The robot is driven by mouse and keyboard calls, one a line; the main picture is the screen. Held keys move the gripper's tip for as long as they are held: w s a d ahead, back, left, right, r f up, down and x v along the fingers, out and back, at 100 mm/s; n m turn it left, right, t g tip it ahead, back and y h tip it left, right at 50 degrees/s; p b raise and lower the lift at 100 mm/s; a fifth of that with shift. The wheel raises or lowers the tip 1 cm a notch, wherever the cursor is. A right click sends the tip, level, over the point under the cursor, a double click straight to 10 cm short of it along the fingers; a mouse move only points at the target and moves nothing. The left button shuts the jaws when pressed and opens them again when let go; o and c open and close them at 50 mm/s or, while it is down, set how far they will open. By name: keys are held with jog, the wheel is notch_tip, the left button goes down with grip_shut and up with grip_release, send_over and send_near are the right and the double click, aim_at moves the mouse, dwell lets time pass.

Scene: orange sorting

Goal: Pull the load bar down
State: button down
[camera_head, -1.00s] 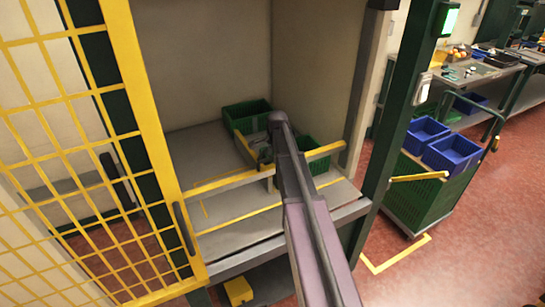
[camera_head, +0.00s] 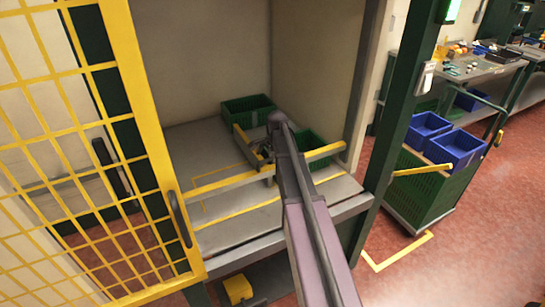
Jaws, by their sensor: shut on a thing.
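The load bar (camera_head: 215,186) is a yellow bar running across the open front of the station, with its right end near the right post. It is above the grey shelf (camera_head: 240,222). My gripper (camera_head: 264,154) is at the bar's middle, beyond the end of my arm, and is shut on it. My arm hides part of the bar, and the fingers are small and mostly covered.
Two green crates stand on the shelf, one at the back (camera_head: 248,106) and one right of my arm (camera_head: 313,152). A yellow mesh door (camera_head: 150,130) stands left. A green cart (camera_head: 425,190) with blue bins is on the right.

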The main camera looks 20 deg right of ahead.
aim_at(273, 167)
jog(key=shift+a+f+b, duration=0.1)
jog(key=shift+f+b, duration=2.5)
jog(key=shift+f, duration=0.35)
jog(key=shift+s, duration=0.15)
jog(key=c, duration=0.6)
grip_release()
jog(key=shift+f, duration=0.1)
jog(key=shift+r, duration=0.25)
